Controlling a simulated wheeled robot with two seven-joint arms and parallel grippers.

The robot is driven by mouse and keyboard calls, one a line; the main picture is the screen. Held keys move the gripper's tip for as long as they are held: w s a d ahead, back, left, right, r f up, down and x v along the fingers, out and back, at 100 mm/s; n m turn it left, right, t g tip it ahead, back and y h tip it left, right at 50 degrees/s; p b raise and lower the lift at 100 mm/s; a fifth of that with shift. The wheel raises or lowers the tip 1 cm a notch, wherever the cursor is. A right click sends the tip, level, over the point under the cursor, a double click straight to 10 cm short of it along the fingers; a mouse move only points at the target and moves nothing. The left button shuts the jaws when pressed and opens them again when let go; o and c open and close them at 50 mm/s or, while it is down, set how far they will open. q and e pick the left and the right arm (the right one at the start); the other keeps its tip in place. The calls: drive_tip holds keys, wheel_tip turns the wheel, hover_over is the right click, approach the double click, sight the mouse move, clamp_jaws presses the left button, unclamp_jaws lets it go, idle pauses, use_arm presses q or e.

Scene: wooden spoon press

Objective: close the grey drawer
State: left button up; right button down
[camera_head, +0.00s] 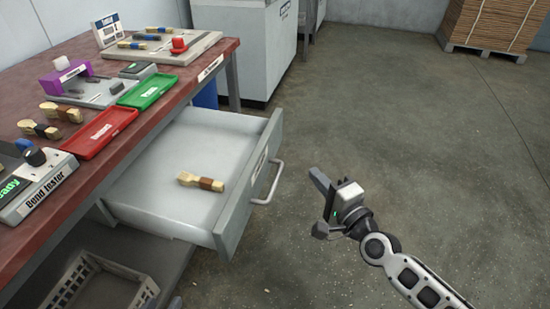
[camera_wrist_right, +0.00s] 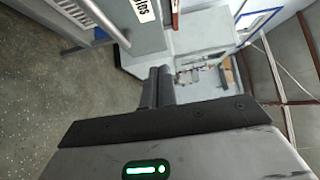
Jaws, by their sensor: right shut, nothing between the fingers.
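The grey drawer (camera_head: 150,190) is pulled well out from under the red-topped bench in the head view. A wooden spoon with a brown band (camera_head: 200,181) lies inside it. The drawer's front has a label and a curved metal handle (camera_head: 268,183). My right gripper (camera_head: 319,182) is to the right of the handle, in front of the drawer, with a gap between them. In the right wrist view its fingers (camera_wrist_right: 158,86) are together and empty, and the labelled drawer front (camera_wrist_right: 115,15) and handle (camera_wrist_right: 100,20) show at the top. My left gripper is not in view.
The red bench top (camera_head: 205,90) holds a red tray (camera_head: 100,131), a green tray (camera_head: 147,92), the bend tester (camera_head: 38,185) and several spoons. A crate (camera_head: 140,292) sits on the shelf below the drawer. The floor (camera_head: 400,130) right of the drawer is clear.

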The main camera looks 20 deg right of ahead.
drive_tip(key=w+a, duration=0.1)
drive_tip(key=w, duration=0.3)
drive_tip(key=w+a, duration=0.2)
drive_tip(key=w, duration=0.1)
drive_tip(key=w+a, duration=0.1)
drive_tip(key=w, duration=0.3)
drive_tip(key=shift+w+a+f, duration=0.35)
drive_tip(key=shift+a, duration=0.05)
drive_tip(key=shift+w+a, duration=0.2)
drive_tip(key=shift+a, duration=0.05)
